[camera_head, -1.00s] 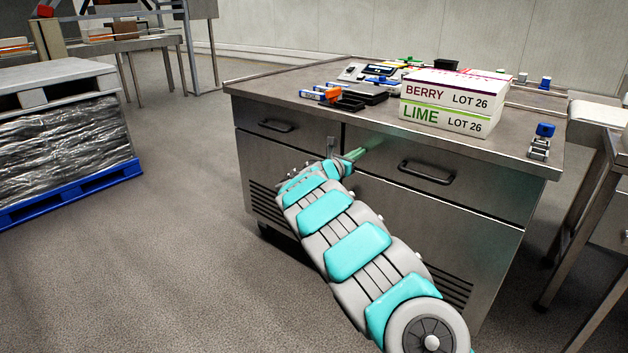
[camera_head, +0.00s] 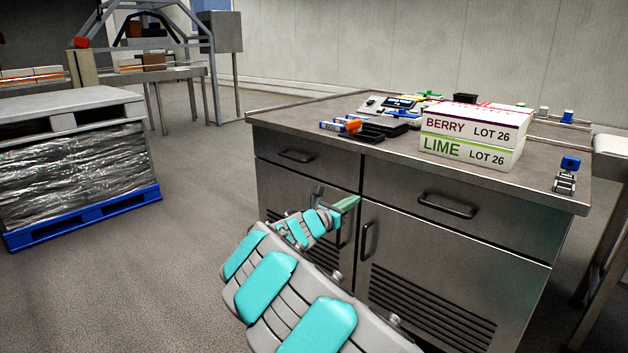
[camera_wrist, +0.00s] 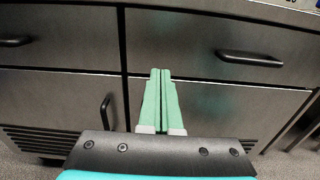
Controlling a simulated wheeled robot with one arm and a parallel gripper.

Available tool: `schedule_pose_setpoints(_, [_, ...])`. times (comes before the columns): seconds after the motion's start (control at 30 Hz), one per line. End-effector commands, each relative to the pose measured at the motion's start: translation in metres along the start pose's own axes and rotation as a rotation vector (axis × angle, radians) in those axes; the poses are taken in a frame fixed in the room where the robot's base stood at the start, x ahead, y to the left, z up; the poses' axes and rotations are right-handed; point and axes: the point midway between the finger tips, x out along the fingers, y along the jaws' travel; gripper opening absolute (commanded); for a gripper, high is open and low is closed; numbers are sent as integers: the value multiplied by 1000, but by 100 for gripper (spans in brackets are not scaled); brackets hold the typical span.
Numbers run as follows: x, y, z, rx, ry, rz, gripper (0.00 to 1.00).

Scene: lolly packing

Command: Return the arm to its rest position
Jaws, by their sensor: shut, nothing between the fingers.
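My gripper (camera_head: 346,203) is at the end of my teal and grey arm, in front of the steel cabinet (camera_head: 400,220). In the wrist view its two green fingers (camera_wrist: 160,76) lie together with nothing between them. The fingers point toward the cabinet front, below the worktop and near the upright gap between the two drawers. Whether the fingertips touch the front cannot be told. The arm reaches up from the bottom of the head view, and its lower part is out of frame.
The worktop holds a stack of BERRY (camera_head: 474,124) and LIME (camera_head: 470,152) boxes, black trays (camera_head: 380,127) and a small blue-topped device (camera_head: 566,172). Drawer handles (camera_head: 447,205) and door handles (camera_head: 367,241) stick out near my arm. A wrapped pallet (camera_head: 75,165) stands left, with open floor between.

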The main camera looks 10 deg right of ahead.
Motion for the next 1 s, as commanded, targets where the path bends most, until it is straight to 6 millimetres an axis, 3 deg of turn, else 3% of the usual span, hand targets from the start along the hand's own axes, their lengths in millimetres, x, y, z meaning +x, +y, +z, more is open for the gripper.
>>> schedule_pose_setpoints(0.07, [3, -14, 8, 34, 5, -32, 0])
schedule_pose_setpoints(0.17, [8, -52, 25, 132, 20, -116, 0])
schedule_pose_setpoints(0.33, [2, -157, 51, 418, 75, -348, 0])
schedule_pose_setpoints(0.47, [-21, -232, 51, 647, 129, -534, 0])
schedule_pose_setpoints(0.6, [-61, -296, 35, 881, 199, -726, 0])
schedule_pose_setpoints(0.7, [-97, -330, 17, 1037, 259, -863, 0])
schedule_pose_setpoints(0.87, [-166, -368, -16, 1252, 363, -1089, 0])
schedule_pose_setpoints(1.0, [-235, -384, -44, 1394, 469, -1287, 0])
